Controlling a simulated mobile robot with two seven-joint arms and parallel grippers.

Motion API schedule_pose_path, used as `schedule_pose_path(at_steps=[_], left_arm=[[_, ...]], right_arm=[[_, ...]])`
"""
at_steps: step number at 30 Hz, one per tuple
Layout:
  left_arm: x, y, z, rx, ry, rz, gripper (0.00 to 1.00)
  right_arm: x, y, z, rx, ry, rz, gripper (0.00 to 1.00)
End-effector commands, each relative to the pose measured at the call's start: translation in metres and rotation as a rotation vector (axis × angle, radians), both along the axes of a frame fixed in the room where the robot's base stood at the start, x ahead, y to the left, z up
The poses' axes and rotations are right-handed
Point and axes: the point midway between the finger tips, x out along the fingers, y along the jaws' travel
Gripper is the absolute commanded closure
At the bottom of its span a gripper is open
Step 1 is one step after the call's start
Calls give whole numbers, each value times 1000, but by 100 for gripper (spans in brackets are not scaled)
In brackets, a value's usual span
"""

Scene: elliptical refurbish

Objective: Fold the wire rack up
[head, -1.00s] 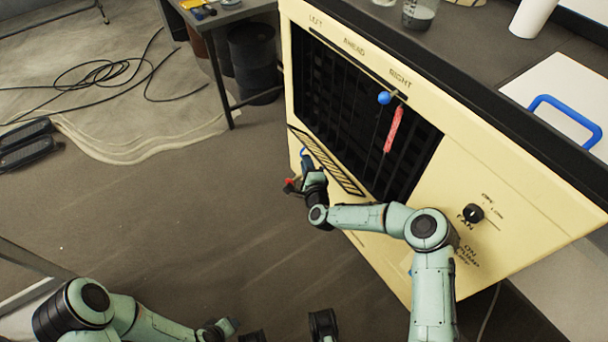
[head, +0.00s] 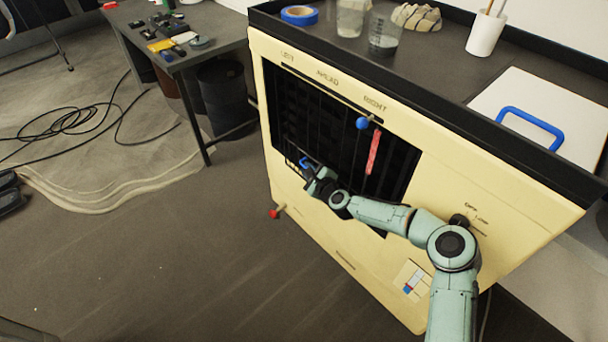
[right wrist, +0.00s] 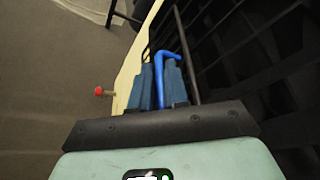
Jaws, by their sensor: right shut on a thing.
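My right gripper (head: 311,172) is at the lower left of the dark grille opening (head: 330,125) in the cream panel. In the right wrist view its blue fingers (right wrist: 158,82) are shut on a blue hooked tab (right wrist: 164,62). The wire rack shows there as black rods (right wrist: 187,55) close to the panel face, beside the fingers. In the head view the rack blends with the dark grille, so its exact tilt is hard to tell. A red-tipped peg (head: 274,213) sticks out from the panel's left edge, below the gripper. My left gripper is out of view.
A fan knob (head: 459,220) is at right. The counter holds blue tape (head: 299,15), beakers and a white cup (head: 486,34). Floor at left is open, with black cable (head: 70,122).

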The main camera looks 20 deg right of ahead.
Motion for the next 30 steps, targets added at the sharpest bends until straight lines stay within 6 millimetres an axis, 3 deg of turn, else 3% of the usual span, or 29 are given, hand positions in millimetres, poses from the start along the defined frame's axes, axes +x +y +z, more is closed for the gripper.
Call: schedule_pose_path(at_steps=[16,17,30], left_arm=[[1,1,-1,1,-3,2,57],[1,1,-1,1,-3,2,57],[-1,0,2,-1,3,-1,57]], right_arm=[[2,-6,2,-6,-5,-6,100],[2,-6,2,-6,-4,-7,79],[-4,-7,3,-6,-1,-5,79]])
